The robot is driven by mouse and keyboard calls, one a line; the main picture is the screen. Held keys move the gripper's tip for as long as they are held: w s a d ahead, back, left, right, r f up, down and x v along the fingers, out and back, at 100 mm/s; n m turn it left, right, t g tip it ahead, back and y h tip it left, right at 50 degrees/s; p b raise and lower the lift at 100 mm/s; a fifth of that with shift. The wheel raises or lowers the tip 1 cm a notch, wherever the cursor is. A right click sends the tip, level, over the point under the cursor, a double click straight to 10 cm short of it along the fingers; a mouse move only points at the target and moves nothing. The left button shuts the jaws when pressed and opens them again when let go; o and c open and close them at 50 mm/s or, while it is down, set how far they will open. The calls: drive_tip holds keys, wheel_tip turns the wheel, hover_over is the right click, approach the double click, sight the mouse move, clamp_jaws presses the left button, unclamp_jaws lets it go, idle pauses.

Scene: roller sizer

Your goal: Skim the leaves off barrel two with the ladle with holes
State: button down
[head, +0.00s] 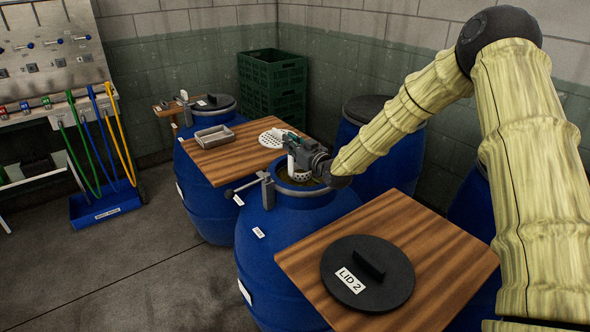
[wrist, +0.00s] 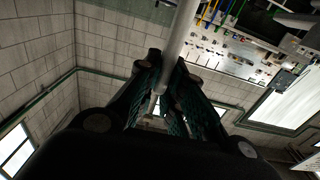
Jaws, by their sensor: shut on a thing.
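The open blue barrel two (head: 265,235) stands in the middle, its mouth partly covered by my gripper. A brownish surface shows inside, but I cannot make out single leaves. My gripper (head: 297,160) is low over this mouth, shut on the ladle with holes. A white perforated part (head: 292,169), apparently the ladle's, shows beside the gripper at the mouth; I cannot tell whether it touches the liquid. In the wrist view, a grey shaft (wrist: 183,35), apparently the ladle's handle, runs up from between the fingers (wrist: 165,105). The black lid marked LID 2 (head: 367,272) lies on the front board.
The front wooden board (head: 440,245) is right of the barrel. A second board (head: 225,160) behind carries a metal tray (head: 214,136) and a white perforated disc (head: 270,139). A grey clamp (head: 267,190) sits on the rim. Other barrels and green crates (head: 272,80) stand behind.

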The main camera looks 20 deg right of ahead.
drive_tip(key=shift+v, duration=2)
drive_tip(key=shift+r, duration=0.1)
wheel_tip(320, 180, up, 9)
drive_tip(key=p, duration=0.4)
idle(0.5)
idle(0.9)
